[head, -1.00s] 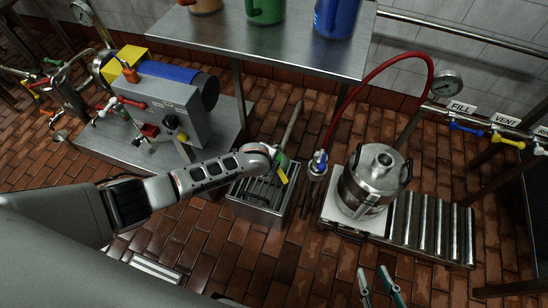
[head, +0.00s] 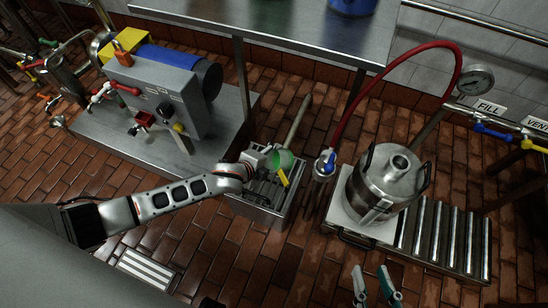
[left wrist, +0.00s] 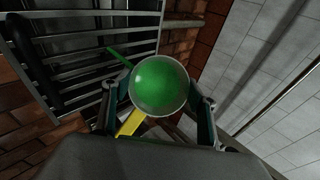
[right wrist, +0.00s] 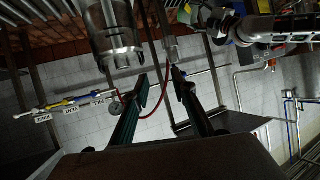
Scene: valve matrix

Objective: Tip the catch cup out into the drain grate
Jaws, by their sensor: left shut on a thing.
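The catch cup (head: 282,161) is a green, see-through round cup. My left gripper (head: 268,158) is shut on it above the near steel box with a barred top, which looks like the drain grate (head: 262,191). In the left wrist view the cup (left wrist: 160,85) sits between the two fingers, its round green face with a pale rim toward the camera. The grate's bars (left wrist: 85,42) show at the upper left there. The cup's exact tilt and contents are unclear. My right gripper (head: 371,272) is open and empty near the bottom edge; its fingers are also apart in the right wrist view (right wrist: 158,75).
A steel vessel (head: 388,183) stands on a plate beside a roller conveyor (head: 440,235), right of the grate. A red hose (head: 352,95) arches above. A steel table (head: 280,28) is behind; a bench with a grey machine (head: 160,95) is left.

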